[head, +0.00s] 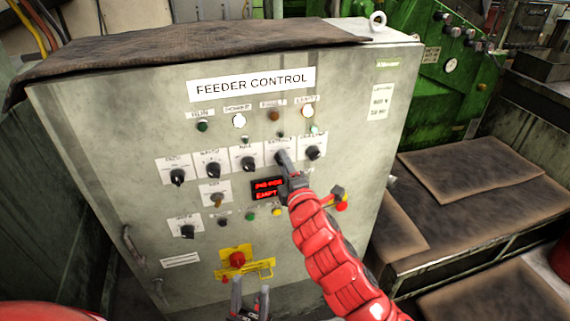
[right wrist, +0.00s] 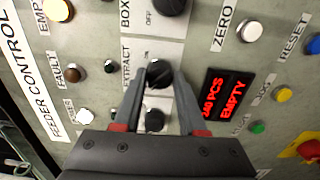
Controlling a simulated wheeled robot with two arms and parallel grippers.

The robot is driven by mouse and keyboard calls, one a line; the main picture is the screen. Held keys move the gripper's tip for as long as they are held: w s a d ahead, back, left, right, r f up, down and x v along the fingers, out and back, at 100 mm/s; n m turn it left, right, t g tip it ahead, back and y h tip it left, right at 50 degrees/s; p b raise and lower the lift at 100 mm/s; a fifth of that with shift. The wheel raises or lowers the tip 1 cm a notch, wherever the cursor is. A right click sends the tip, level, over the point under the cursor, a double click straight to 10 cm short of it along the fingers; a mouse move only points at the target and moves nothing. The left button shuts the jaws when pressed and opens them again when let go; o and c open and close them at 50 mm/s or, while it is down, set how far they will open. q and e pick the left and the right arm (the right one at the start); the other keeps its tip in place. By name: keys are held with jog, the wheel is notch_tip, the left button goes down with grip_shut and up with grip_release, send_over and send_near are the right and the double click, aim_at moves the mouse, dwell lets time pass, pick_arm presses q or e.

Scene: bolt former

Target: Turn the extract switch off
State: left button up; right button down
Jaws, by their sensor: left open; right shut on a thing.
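The extract switch is a black rotary knob (right wrist: 158,75) beside a label reading EXTRACT on the grey feeder control cabinet. My right gripper (right wrist: 160,82) is shut on this knob, with one finger on each side of it. In the head view, my right gripper (head: 284,164) reaches the upper row of knobs from below right and mostly hides the switch. The exact direction of the knob's pointer is hard to tell. My left gripper (head: 250,292) is open and empty at the bottom of the head view, in front of the cabinet's lower part.
Similar knobs stand close on both sides, one on the left (head: 248,164) and one on the right (head: 313,152). A red-lit display (head: 267,188) lies below the row. A yellow plate with a red knob (head: 237,260) sits lower. A brown mat (head: 160,52) covers the cabinet top.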

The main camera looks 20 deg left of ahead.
jog(key=shift+c, duration=2.3)
grip_release()
jog(key=p+v, duration=0.8)
jog(key=v, duration=0.9)
jog(key=shift+s, duration=0.2)
jog(key=shift+w+d, duration=0.1)
jog(key=shift+d, duration=0.1)
